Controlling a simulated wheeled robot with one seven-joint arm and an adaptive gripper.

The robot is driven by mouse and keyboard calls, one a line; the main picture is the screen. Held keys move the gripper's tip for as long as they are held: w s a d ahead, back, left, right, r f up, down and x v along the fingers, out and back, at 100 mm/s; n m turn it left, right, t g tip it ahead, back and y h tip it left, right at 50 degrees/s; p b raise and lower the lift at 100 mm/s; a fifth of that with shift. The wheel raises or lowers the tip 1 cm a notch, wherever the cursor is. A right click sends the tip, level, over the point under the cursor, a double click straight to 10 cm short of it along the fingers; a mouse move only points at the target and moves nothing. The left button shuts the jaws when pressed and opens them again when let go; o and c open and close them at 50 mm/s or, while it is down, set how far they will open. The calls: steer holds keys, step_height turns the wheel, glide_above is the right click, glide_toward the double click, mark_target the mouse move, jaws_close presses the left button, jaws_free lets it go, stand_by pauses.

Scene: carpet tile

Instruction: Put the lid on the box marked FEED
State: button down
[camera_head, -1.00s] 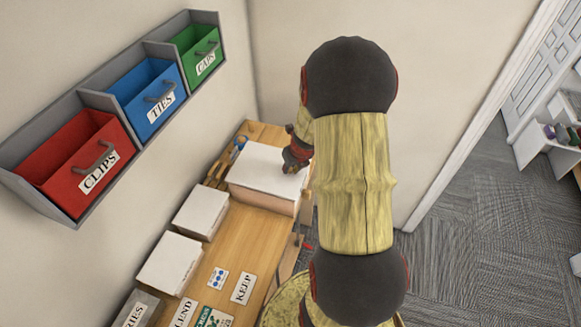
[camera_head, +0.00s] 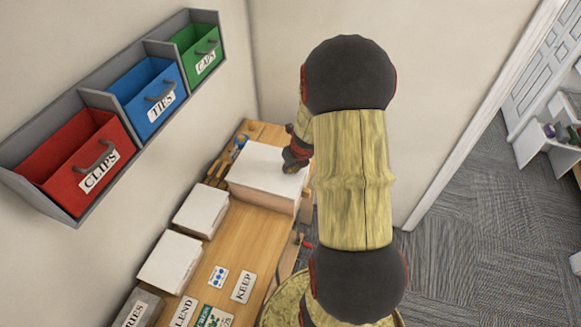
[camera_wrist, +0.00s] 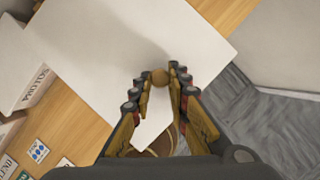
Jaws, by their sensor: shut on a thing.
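Lid and box look lined up, but I cannot tell whether the lid is fully seated. My gripper (camera_head: 292,167) is at the lid's right side. No FEED marking is readable on the box from here.
Two white-topped boxes (camera_head: 201,211) (camera_head: 170,262) stand along the wall side of the wooden table (camera_head: 243,235). Cards, one reading KEEP (camera_head: 243,287), lie near the front. Red, blue and green bins (camera_head: 75,165) hang on the left wall. Carpet floor (camera_head: 465,200) is clear at right.

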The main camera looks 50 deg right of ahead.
steer(key=shift+f, duration=0.55)
stand_by(0.9)
steer(key=c, duration=1.6)
jaws_free()
steer(key=shift+c, duration=0.2)
steer(key=shift+r, duration=0.1)
steer(key=v, duration=1.1)
steer(key=shift+s+r, duration=0.25)
steer(key=shift+r, duration=0.1)
steer(key=shift+a, duration=0.1)
